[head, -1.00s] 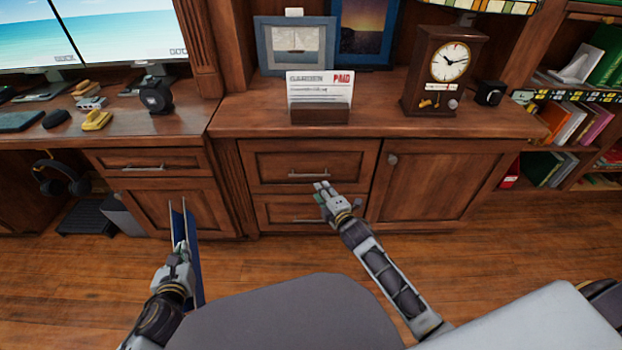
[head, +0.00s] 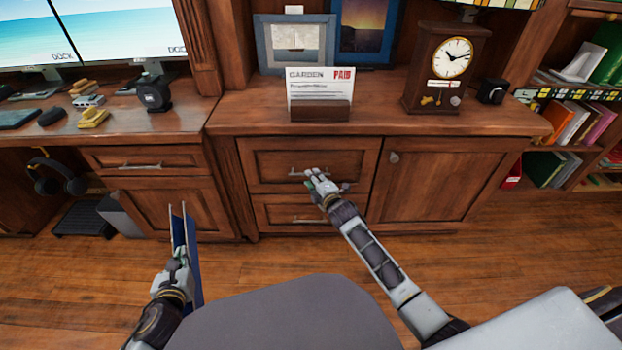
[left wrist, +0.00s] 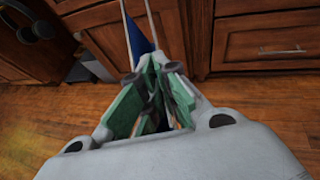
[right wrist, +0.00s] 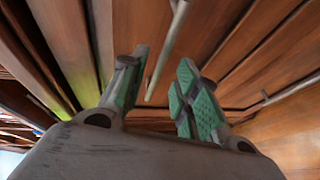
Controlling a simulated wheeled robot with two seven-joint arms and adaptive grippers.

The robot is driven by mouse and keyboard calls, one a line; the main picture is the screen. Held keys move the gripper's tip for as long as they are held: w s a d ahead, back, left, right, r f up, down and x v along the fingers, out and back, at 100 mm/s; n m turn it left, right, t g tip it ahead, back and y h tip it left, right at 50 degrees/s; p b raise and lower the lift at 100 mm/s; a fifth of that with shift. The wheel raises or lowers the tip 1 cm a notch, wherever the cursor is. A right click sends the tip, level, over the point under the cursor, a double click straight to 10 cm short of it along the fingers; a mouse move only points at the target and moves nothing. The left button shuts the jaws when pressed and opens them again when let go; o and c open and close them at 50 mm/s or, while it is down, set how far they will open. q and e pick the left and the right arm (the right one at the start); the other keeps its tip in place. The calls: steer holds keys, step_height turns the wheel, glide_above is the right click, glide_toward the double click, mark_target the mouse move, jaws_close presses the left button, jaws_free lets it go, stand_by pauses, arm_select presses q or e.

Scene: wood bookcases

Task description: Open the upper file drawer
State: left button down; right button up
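The upper file drawer (head: 285,160) is a wood front under the middle of the cabinet top, and it looks closed. Its metal bar handle (head: 299,174) is partly hidden by my right gripper (head: 312,180). In the right wrist view the fingers of my right gripper (right wrist: 158,95) are apart, with the handle bar (right wrist: 168,48) running between them. I cannot see contact. My left gripper (head: 181,258) is shut on a blue folder (head: 193,240), held upright at the lower left. The folder also shows in the left wrist view (left wrist: 136,38).
The lower drawer (head: 275,212) has its own handle (right wrist: 283,93). A cabinet door (head: 440,180) is to the right. A letter holder (head: 320,112) and a clock (head: 440,68) stand on top. A grey chair (head: 285,315) fills the near floor between my arms.

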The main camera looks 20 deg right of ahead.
steer(key=shift+b+x, duration=0.35)
steer(key=shift+x, duration=0.85)
jaws_close()
